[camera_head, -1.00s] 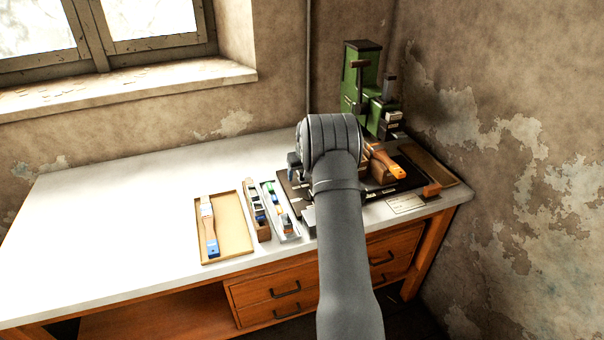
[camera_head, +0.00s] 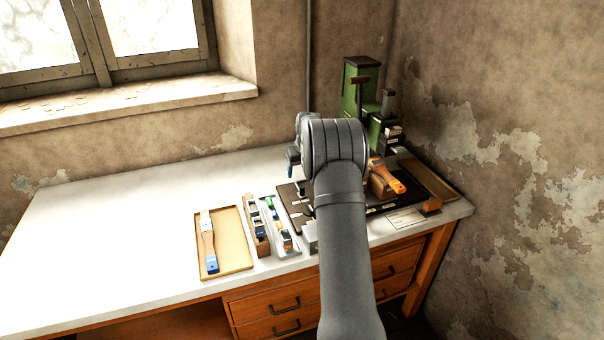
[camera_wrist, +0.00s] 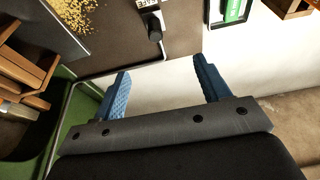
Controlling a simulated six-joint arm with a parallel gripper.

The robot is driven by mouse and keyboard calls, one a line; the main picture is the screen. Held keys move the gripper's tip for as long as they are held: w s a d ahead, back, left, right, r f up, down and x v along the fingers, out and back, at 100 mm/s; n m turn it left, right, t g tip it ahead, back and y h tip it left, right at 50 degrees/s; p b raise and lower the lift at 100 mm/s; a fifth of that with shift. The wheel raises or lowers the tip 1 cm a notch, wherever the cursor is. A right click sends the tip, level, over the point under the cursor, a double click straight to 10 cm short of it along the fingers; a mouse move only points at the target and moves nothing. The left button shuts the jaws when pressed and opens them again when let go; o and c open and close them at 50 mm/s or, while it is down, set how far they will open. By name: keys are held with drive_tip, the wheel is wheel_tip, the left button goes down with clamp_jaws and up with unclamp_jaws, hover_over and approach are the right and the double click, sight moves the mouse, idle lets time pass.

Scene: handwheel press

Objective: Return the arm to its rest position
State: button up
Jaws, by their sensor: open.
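My gripper shows in the wrist view (camera_wrist: 160,90) with its two blue fingers spread wide apart and nothing between them. In the head view my arm (camera_head: 345,240) reaches up from the bottom toward the dark plate, and its wrist hides part of the bench. A bit of blue finger (camera_head: 293,163) shows at the wrist's left side. Behind the gripper in the wrist view lie pale bench top and a dark brown plate (camera_wrist: 185,45).
The green press (camera_head: 360,90) stands at the back right. A wooden block with an orange part (camera_head: 392,182) is right of my wrist. A shallow tray with a brush (camera_head: 235,230) and narrow trays (camera_head: 280,235) lie to the left. The left bench top (camera_head: 110,225) is clear.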

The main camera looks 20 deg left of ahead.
sight(302, 187)
drive_tip(key=shift+f, duration=0.1)
wheel_tip(302, 187, down, 8)
drive_tip(key=shift+s+a, duration=0.45)
idle(0.3)
